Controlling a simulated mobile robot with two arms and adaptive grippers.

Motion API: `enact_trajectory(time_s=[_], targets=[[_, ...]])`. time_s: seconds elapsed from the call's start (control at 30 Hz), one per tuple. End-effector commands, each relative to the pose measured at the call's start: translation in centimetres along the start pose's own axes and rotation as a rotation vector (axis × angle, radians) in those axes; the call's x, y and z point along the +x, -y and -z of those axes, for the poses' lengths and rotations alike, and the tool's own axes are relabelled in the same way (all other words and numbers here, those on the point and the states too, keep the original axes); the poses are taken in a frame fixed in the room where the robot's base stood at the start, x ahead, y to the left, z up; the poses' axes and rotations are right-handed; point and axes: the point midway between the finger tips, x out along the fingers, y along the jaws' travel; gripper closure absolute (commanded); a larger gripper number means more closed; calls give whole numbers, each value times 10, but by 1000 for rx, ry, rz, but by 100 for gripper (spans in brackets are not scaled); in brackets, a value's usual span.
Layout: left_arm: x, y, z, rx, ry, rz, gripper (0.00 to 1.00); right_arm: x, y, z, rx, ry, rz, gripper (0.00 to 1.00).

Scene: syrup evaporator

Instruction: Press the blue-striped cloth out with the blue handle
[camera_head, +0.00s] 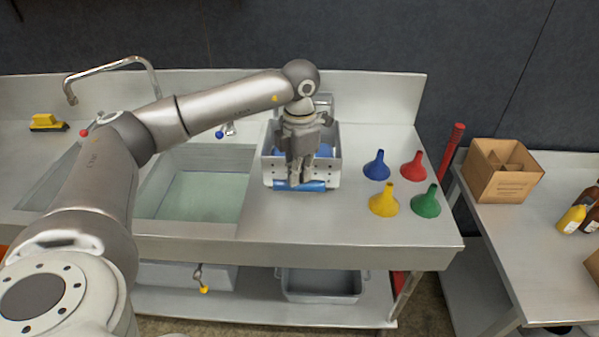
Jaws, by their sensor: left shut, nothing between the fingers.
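The blue handle (313,186) is a short blue bar lying across the front of a perforated metal press box (330,172) on the steel counter. Some blue (326,151) shows inside the box on both sides of my gripper. It may be the blue-striped cloth, but I cannot make out stripes. My left gripper (299,176) points down over the front of the box, shut and empty. Its fingertips are just above or against the blue handle; I cannot tell whether they touch. My gripper hides the middle of the box. My right gripper is not in view.
The sink (200,195) with pale green liquid lies left of the box. Blue (377,166), red (413,167), yellow (384,201) and green (426,203) funnels stand on the right of the counter. A cardboard box (500,180) is on the right table. The counter front before the box is clear.

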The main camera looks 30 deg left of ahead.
Motion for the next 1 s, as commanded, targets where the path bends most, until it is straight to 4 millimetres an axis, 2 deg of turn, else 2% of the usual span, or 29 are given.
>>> enact_trajectory(time_s=[0.03, 0.1, 0.5, 0.87, 1.0], targets=[[-11, 0, 0, 0, 3, 0, 100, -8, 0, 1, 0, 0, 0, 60], [-21, 0, -1, 0, 5, -1, 100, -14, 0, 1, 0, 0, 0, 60], [-70, -1, -1, -2, 10, -4, 100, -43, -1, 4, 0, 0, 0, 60], [-72, 0, -2, 0, 11, -2, 100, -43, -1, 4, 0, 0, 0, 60], [-65, 15, -8, 24, 21, 47, 100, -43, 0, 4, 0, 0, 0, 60]])
